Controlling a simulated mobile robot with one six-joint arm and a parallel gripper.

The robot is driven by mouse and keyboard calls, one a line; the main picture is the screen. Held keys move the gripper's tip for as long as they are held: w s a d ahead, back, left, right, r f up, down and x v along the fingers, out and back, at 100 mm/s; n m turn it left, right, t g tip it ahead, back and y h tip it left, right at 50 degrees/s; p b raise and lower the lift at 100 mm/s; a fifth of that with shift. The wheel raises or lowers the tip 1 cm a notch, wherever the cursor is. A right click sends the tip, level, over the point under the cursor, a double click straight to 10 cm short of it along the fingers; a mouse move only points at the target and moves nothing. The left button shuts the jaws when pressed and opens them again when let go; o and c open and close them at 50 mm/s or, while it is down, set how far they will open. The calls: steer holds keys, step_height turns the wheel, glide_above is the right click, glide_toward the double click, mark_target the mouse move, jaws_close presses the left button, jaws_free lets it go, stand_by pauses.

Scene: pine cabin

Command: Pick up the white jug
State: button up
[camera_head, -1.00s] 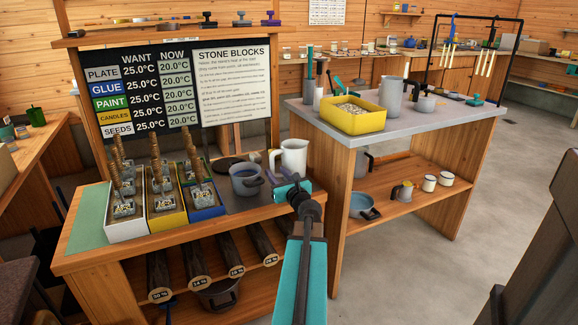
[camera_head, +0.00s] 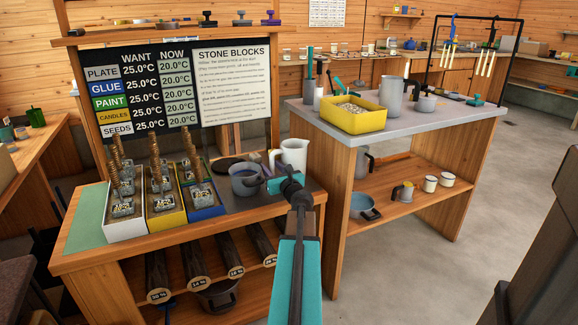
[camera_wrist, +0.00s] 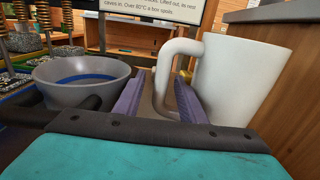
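The white jug (camera_head: 294,153) stands upright at the right end of the bench with the stone blocks. In the wrist view the jug (camera_wrist: 238,82) fills the right side, its handle toward the left. My gripper (camera_head: 277,183) is just in front of the jug at bench height. In the wrist view its two purple fingers (camera_wrist: 159,82) are apart, with the lower part of the handle between them. I see no firm closing on the handle. The head view hides the fingertips' contact with the jug.
A grey pot (camera_head: 245,180) with blue contents stands close left of my gripper; it also shows in the wrist view (camera_wrist: 82,82). Boxes of spring-topped blocks (camera_head: 163,203) stand farther left. A grey-topped table (camera_head: 440,115) with a yellow bin (camera_head: 353,119) is close on the right.

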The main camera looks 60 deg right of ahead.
jaws_close()
steer(key=shift+r, duration=0.1)
stand_by(1.4)
